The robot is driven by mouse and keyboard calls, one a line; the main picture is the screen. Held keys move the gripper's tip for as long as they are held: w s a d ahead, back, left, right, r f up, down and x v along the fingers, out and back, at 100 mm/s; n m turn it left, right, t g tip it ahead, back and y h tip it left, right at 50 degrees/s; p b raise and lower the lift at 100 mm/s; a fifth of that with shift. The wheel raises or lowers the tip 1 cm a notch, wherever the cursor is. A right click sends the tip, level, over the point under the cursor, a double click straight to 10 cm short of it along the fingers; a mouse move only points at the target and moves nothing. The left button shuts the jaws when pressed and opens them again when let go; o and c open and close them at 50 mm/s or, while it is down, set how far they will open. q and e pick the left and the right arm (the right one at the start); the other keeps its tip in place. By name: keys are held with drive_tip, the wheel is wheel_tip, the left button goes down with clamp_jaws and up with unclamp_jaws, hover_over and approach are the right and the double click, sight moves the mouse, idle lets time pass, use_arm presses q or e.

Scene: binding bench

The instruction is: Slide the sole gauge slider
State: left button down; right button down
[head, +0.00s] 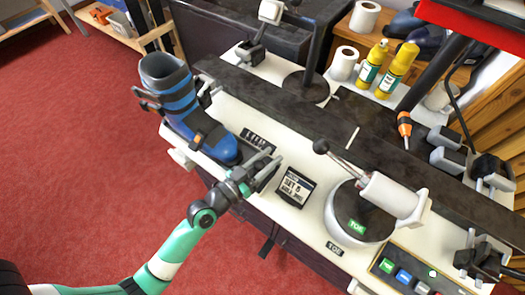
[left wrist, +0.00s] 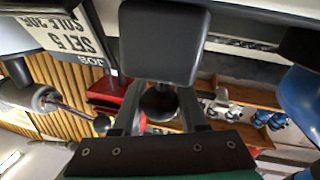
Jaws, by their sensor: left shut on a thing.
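My left gripper (head: 266,174) is at the front edge of the white bench, just right of the boot toe and left of the sign. It is shut on a small dark part, which I take to be the sole gauge slider; in the head view the fingers largely hide it. In the left wrist view a dark round knob (left wrist: 158,103) sits between the fingers, with a black rounded pad (left wrist: 165,42) beyond it. A blue and black ski boot (head: 182,108) stands upright on the bench. The sign (head: 296,187) reads "SET 5" with a sole line below. My right gripper is not in view.
Right of the sign is a round toe unit (head: 362,210) with a lever ending in a black ball (head: 321,146). A button panel (head: 404,275) lies at the front right. Yellow bottles (head: 397,70) and an orange-handled tool (head: 404,125) are behind.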

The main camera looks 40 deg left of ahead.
use_arm(q)
drive_tip(key=shift+d, duration=0.15)
drive_tip(key=c, duration=0.8)
unclamp_jaws()
drive_tip(key=shift+r, duration=0.1)
drive_tip(key=shift+c, duration=0.2)
drive_tip(key=o, duration=0.4)
drive_tip(key=shift+d, duration=0.25)
drive_tip(key=shift+a, duration=0.15)
drive_tip(key=shift+s, duration=0.1)
drive_tip(key=s+b, duration=0.4)
drive_tip(key=s, duration=0.7)
drive_tip(key=shift+s+a, duration=0.2)
